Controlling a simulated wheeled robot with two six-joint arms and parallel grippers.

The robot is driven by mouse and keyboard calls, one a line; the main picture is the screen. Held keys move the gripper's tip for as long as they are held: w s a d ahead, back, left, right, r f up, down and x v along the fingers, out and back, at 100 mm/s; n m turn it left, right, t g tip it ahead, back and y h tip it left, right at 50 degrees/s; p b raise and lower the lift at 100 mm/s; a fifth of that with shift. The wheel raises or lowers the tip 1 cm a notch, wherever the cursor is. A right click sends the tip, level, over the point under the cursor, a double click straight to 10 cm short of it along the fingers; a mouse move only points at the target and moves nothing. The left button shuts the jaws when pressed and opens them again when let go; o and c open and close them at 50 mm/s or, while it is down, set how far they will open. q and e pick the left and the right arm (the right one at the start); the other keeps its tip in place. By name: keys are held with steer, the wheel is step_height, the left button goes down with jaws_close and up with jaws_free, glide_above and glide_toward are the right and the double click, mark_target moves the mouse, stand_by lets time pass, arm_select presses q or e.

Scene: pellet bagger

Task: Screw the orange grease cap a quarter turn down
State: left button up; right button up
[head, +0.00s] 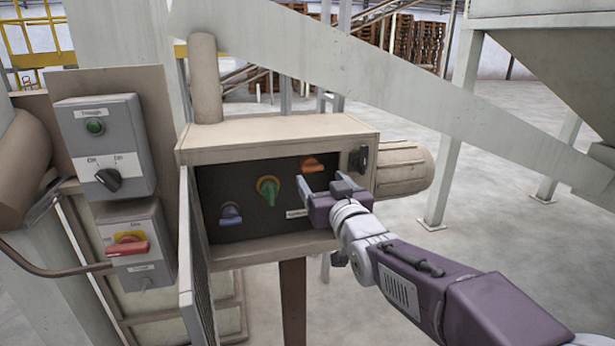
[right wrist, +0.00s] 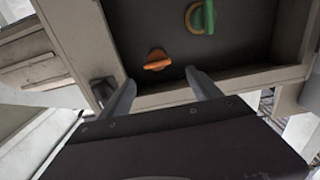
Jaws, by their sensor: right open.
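The orange grease cap (head: 313,165) sits on the dark back panel inside the open beige box, at the upper right. It also shows in the right wrist view (right wrist: 157,60), just beyond the fingertips. My right gripper (head: 323,187) is in front of the box opening, a little below the cap in the head view. In the right wrist view its two fingers (right wrist: 160,78) are spread apart, with nothing between them. The cap appears clear of both fingers. My left gripper is not in view.
A green cap (head: 268,190) and a blue cap (head: 230,214) sit on the same panel, left of the orange one. The box rim (head: 275,147) surrounds the opening, and its door (head: 196,260) stands open at the left. A sloping beam (head: 400,75) crosses above.

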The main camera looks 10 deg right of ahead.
mark_target(314, 168)
steer(key=w+p, duration=0.1)
steer(key=w, duration=0.8)
steer(key=shift+d, duration=0.1)
steer(key=c, duration=1.4)
steer(key=m+b, duration=0.1)
steer(key=m, duration=0.2)
steer(key=shift+f, duration=0.15)
steer(key=m, duration=0.4)
steer(key=shift+d+m+b, duration=0.15)
steer(key=shift+m+b, duration=0.15)
steer(key=shift+b, duration=0.05)
steer(key=m, duration=0.5)
steer(key=shift+d+f, duration=0.1)
steer(key=shift+f+m, duration=0.1)
steer(key=shift+m, duration=2.4)
